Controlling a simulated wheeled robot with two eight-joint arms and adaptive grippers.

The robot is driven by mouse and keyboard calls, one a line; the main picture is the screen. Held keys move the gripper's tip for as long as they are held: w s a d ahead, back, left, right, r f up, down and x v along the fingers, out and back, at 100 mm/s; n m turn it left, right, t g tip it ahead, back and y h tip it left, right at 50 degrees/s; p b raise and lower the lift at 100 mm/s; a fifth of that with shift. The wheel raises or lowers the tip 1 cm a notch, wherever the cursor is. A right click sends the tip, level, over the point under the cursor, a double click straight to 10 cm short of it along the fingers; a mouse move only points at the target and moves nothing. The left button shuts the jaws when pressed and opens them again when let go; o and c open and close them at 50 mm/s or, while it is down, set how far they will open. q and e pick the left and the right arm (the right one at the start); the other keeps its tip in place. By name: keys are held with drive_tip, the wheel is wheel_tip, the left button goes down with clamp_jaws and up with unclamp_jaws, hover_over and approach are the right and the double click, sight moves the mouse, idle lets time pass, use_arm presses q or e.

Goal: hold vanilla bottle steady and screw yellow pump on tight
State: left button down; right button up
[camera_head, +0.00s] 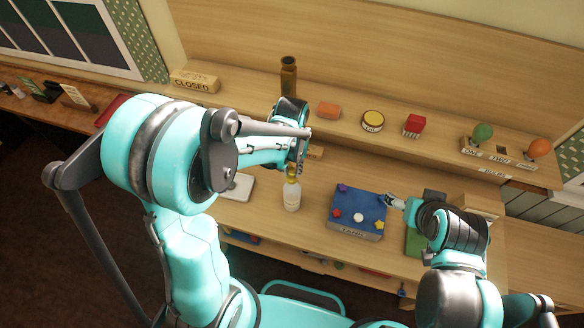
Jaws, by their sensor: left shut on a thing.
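The vanilla bottle (291,196), pale and translucent with a light label, stands upright on the wooden counter near the middle of the view. The yellow pump (292,178) shows at its top, just under my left gripper (293,168). My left gripper reaches down from above and is shut on the yellow pump; its fingers partly hide it. I cannot tell how far the pump sits on the neck. My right gripper (391,201) is to the right, beside the blue box and apart from the bottle. Its fingers are too small to read.
A blue box (357,227) with star shapes and a white piece on top stands right of the bottle. A white slab (239,187) lies left. On the raised shelf are a brown bottle (288,77), an orange block (328,111), a yellow round tin (373,120) and a red block (414,125).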

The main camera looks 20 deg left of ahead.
use_arm(q)
drive_tip(key=shift+f+b, duration=0.9)
drive_tip(key=shift+f, duration=0.1)
drive_tip(key=c, duration=1.3)
unclamp_jaws()
drive_tip(key=shift+r, duration=0.1)
wheel_tip(320, 180, up, 5)
drive_tip(key=p, duration=0.3)
drive_tip(key=shift+p, duration=0.3)
wheel_tip(320, 180, up, 12)
drive_tip(key=s+a+f+t+b, duration=0.1)
drive_tip(key=s+f+t+b, duration=0.1)
drive_tip(key=f+b, duration=0.6)
drive_tip(key=s+a+f+t+b, duration=0.2)
drive_tip(key=s+f+b, duration=0.2)
drive_tip(key=f+b, duration=0.5)
drive_tip(key=s+a+f+m+t+b, duration=0.1)
drive_tip(key=s+f+t+b, duration=0.2)
drive_tip(key=f+b, duration=0.5)
drive_tip(key=shift+s+a+f+b, duration=0.25)
drive_tip(key=shift+s+a+b, duration=0.1)
drive_tip(key=shift+s+b, duration=0.2)
